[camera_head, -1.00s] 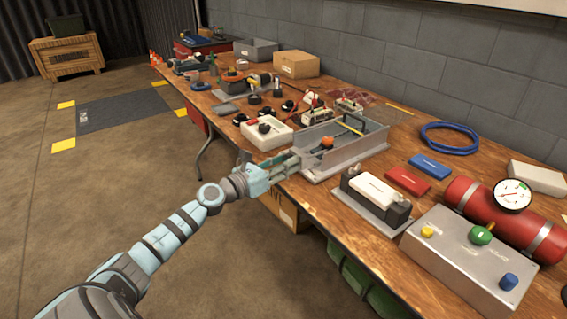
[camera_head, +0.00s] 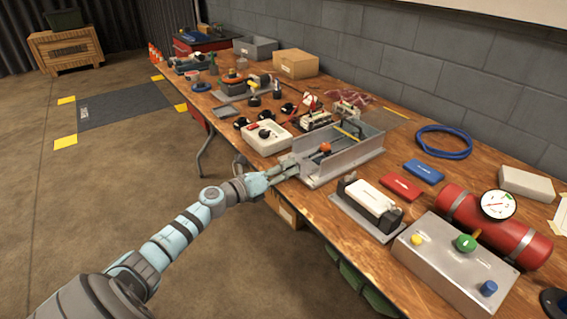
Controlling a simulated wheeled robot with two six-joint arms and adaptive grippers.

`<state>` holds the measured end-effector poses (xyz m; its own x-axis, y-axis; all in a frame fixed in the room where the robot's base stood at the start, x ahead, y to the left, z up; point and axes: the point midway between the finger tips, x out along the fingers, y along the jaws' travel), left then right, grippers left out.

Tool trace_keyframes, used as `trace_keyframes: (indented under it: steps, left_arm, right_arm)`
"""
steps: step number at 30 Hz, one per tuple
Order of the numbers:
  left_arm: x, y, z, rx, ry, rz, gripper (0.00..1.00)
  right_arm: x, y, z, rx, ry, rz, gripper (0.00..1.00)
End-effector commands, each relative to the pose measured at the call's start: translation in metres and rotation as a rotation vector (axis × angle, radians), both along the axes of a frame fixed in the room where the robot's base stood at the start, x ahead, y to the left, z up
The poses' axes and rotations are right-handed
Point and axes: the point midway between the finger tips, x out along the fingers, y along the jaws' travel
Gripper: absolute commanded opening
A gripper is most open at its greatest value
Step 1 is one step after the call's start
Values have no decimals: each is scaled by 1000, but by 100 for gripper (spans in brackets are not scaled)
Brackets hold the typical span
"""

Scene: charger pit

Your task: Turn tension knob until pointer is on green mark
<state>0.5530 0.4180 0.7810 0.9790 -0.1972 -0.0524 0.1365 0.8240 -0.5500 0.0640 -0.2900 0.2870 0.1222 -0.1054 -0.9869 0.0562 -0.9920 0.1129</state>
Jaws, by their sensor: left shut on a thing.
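The open grey metal tension unit (camera_head: 342,165) sits at the table's front edge, mid-picture. Inside it are an orange part (camera_head: 325,147) and a yellow strip (camera_head: 349,133). My left gripper (camera_head: 288,170) is at the unit's near left end, shut on the tension knob there. The fingers hide the knob. I cannot make out a pointer or a green mark on this unit at this size. My right gripper is not in view.
A white box with a dial (camera_head: 265,136) stands just left of the unit. A white block on a black mount (camera_head: 372,197) stands right of it. Farther right are a control box (camera_head: 450,262) and a red cylinder with a gauge (camera_head: 497,205).

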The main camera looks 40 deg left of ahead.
Motion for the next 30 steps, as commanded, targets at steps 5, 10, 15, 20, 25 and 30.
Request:
trace_keyframes:
  steps: [5, 10, 15, 20, 25, 30]
  left_arm:
    - [-1, 0, -1, -61, 23, -1, 4]
    - [-1, 0, -2, -88, 31, -1, 4]
    - [-1, 0, -3, -92, 32, -1, 4]
    - [-1, 0, -3, -91, 32, -2, 4]
    - [0, 0, -2, -90, 31, -1, 52]
    - [0, -1, -2, -90, 30, -1, 52]
  right_arm:
    - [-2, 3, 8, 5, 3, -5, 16]
    - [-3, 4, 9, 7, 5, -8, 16]
    - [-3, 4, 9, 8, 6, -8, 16]
    - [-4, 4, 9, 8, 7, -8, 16]
    - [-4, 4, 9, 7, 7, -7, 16]
    - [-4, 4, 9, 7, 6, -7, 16]
